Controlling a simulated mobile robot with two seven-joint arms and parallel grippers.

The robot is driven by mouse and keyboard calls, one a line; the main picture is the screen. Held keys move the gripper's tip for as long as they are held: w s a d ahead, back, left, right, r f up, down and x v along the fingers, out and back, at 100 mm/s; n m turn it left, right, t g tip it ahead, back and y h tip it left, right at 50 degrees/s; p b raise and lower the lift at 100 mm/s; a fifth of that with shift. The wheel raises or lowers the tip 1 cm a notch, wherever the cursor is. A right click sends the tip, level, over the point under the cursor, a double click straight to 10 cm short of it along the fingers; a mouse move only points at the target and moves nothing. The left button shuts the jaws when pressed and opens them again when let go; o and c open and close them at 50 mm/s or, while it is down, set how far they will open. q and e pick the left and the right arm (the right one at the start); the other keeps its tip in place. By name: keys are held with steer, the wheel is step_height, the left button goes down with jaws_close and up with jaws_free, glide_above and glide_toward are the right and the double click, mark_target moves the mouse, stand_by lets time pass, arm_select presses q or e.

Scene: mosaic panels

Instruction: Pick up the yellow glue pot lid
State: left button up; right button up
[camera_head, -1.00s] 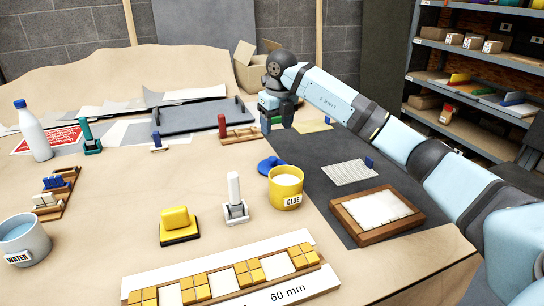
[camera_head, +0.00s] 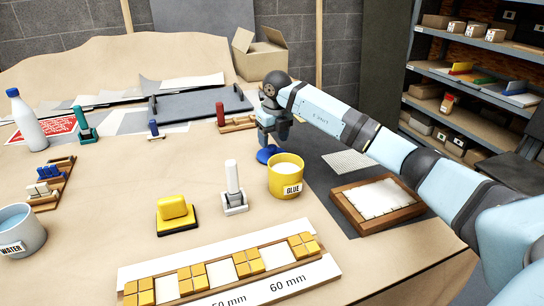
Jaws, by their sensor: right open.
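The yellow glue pot (camera_head: 286,177) stands uncovered on the table, its white contents showing and a GLUE label on its front. My left gripper is not in view.
A white-handled tool (camera_head: 233,188) and a yellow sponge block (camera_head: 173,212) stand left of the pot. A wooden tray (camera_head: 345,211) lies to the right. The tile panel (camera_head: 222,285) is in front. Bare table lies left of the lid.

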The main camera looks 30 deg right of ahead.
mark_target(272, 146)
steer(key=f, duration=0.3)
steer(key=shift+w, duration=0.2)
steer(key=shift+w+f, duration=0.1)
steer(key=shift+f, duration=0.25)
steer(key=shift+c, duration=1.1)
steer(key=c, duration=0.7)
steer(key=shift+c, duration=0.2)
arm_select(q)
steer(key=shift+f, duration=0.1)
